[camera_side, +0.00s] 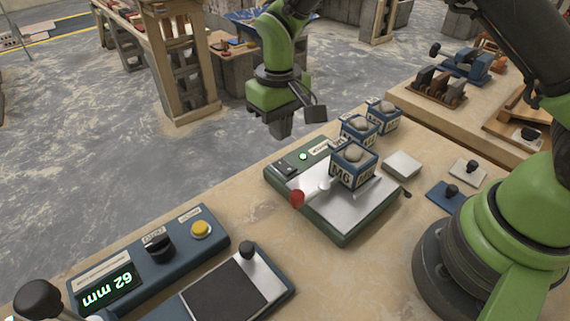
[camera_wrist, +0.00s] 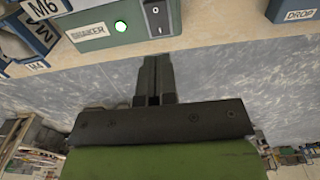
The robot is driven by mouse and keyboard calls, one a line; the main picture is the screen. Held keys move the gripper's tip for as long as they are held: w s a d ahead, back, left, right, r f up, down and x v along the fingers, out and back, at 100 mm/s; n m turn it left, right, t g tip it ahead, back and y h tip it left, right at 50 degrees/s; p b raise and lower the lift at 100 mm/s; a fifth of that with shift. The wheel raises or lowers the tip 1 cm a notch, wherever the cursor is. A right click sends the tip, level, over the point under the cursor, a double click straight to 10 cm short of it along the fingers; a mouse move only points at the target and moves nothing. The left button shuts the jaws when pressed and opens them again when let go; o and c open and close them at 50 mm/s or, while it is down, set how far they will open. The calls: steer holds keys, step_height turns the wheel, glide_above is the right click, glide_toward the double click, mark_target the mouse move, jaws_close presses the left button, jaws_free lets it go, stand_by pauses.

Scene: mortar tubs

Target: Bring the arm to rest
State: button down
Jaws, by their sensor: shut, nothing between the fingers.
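My green arm ends in my gripper (camera_side: 281,126), which hangs in the air beyond the far edge of the workbench, behind the shaker. In the wrist view my gripper (camera_wrist: 153,95) shows its two dark fingers together with nothing between them. The green shaker (camera_side: 345,212) stands on the bench with a blue tub marked M6 (camera_side: 353,168) on its metal plate. It also shows at the top of the wrist view (camera_wrist: 118,28). My gripper is apart from the shaker and from every tub.
Two more blue tubs (camera_side: 358,131) (camera_side: 383,116) stand behind the shaker. A blue control box (camera_side: 135,268) reading 62 mm lies at front left. Small plates with knobs (camera_side: 445,194) lie at right. A wooden trestle (camera_side: 185,65) stands beyond the bench. Open floor (camera_side: 90,140) lies left.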

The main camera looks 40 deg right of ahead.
steer(key=shift+r, duration=0.3)
steer(key=s+d+r+m+t+y, duration=0.15)
steer(key=s+r, duration=0.25)
steer(key=r, duration=0.4)
steer(key=s+d+r+m+t, duration=0.15)
steer(key=s+r, duration=0.25)
steer(key=r, duration=0.4)
steer(key=s+d+r+t, duration=0.1)
steer(key=s+r+t, duration=0.1)
steer(key=s, duration=0.5)
steer(key=s+d+r+m+t, duration=0.1)
steer(key=s+r+t, duration=0.1)
steer(key=s, duration=0.4)
steer(key=shift+s+d, duration=0.35)
steer(key=shift+d, duration=0.05)
